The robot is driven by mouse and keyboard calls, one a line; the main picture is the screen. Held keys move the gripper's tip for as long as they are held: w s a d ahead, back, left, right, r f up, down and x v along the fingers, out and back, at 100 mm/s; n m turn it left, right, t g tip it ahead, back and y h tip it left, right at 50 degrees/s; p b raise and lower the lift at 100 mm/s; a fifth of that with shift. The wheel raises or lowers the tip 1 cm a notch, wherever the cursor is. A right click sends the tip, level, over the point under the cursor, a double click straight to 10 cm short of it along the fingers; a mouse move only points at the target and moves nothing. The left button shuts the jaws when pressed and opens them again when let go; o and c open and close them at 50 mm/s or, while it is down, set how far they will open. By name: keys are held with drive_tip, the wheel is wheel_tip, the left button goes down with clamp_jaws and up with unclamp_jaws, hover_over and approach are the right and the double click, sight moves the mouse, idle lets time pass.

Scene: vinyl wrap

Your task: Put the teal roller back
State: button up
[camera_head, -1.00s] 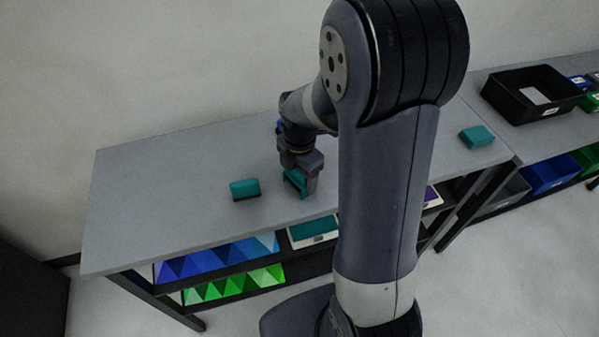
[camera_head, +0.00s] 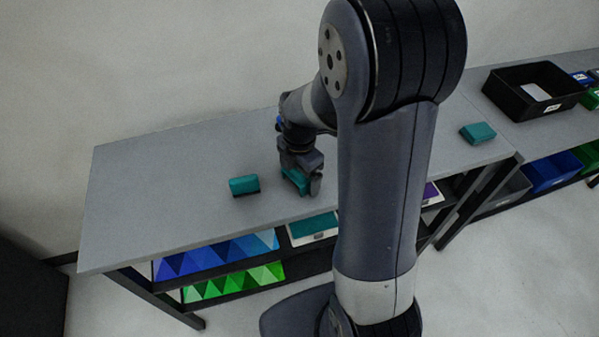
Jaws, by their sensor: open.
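Three small teal blocks lie on the grey table (camera_head: 150,190); I cannot tell which of them is the teal roller. One teal block (camera_head: 295,180) is at my gripper (camera_head: 299,188), near the table's front edge. My gripper points down with its fingers open around or beside this block, which is partly hidden by them. A second teal block (camera_head: 244,185), with a dark underside, stands a little to the left of my gripper. A third teal block (camera_head: 477,133) lies on the right, beyond my arm.
A black bin (camera_head: 533,92) stands at the back right, with small coloured boxes beside it. Shelves under the table hold blue (camera_head: 220,256) and green (camera_head: 235,282) patterned items and a teal-topped tray (camera_head: 312,228). The table's left part is clear. My arm hides its middle.

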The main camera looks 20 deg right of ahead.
drive_tip(key=shift+r, duration=0.1)
drive_tip(key=shift+r+p, duration=0.3)
drive_tip(key=shift+p, duration=0.05)
wheel_tip(320, 180, up, 13)
drive_tip(key=shift+f, duration=0.2)
drive_tip(key=shift+c, duration=0.4)
